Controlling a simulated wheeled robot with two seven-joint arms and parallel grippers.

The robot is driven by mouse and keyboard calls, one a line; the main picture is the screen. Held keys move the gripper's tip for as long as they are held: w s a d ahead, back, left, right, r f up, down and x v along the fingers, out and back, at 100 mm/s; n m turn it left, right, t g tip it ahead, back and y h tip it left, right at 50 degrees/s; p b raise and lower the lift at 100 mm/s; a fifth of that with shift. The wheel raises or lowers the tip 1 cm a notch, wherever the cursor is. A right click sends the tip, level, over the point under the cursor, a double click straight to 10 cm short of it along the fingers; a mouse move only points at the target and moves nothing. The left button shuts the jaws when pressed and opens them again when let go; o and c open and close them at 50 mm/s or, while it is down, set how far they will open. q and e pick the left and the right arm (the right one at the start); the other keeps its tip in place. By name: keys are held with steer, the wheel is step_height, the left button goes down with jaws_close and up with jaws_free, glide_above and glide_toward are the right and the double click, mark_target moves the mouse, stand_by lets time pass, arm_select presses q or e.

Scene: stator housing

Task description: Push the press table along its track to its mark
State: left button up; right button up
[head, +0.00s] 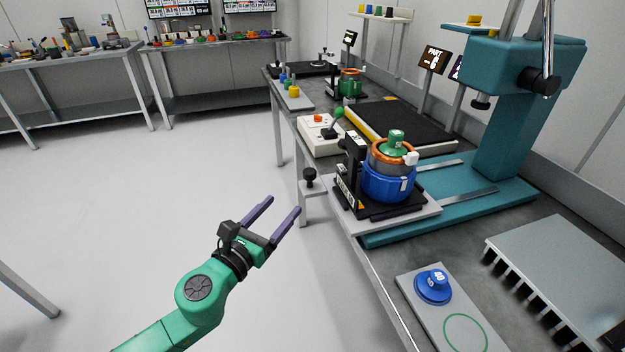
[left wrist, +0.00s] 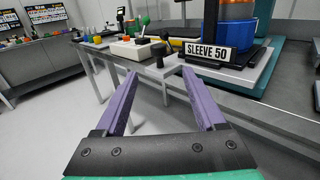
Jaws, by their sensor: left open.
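The press table (head: 436,213) is a light grey slab on the teal press base (head: 400,232), with its near-left corner over the workbench's front edge. On it, a black plate carries a blue sleeve (head: 388,184) with a copper winding and green top. A black "SLEEVE 50" sign (left wrist: 209,53) stands beside it in the left wrist view. A black knob (head: 310,177) sits on a bracket at the table's left side. My left gripper (head: 284,208) is open and empty, over the floor left of the workbench, apart from the table. The mark is not clearly identifiable. My right gripper is not in view.
The teal press column (head: 505,130) rises behind the table. A white control box (head: 318,138) with a green-knobbed lever stands beyond it.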

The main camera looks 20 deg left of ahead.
mark_target(307, 178)
arm_select(q)
steer(key=p+x, duration=0.2)
steer(key=x, duration=1.2)
steer(key=shift+w+a, duration=0.1)
steer(key=shift+w, duration=0.05)
jaws_close()
steer(key=shift+f, duration=0.1)
stand_by(0.6)
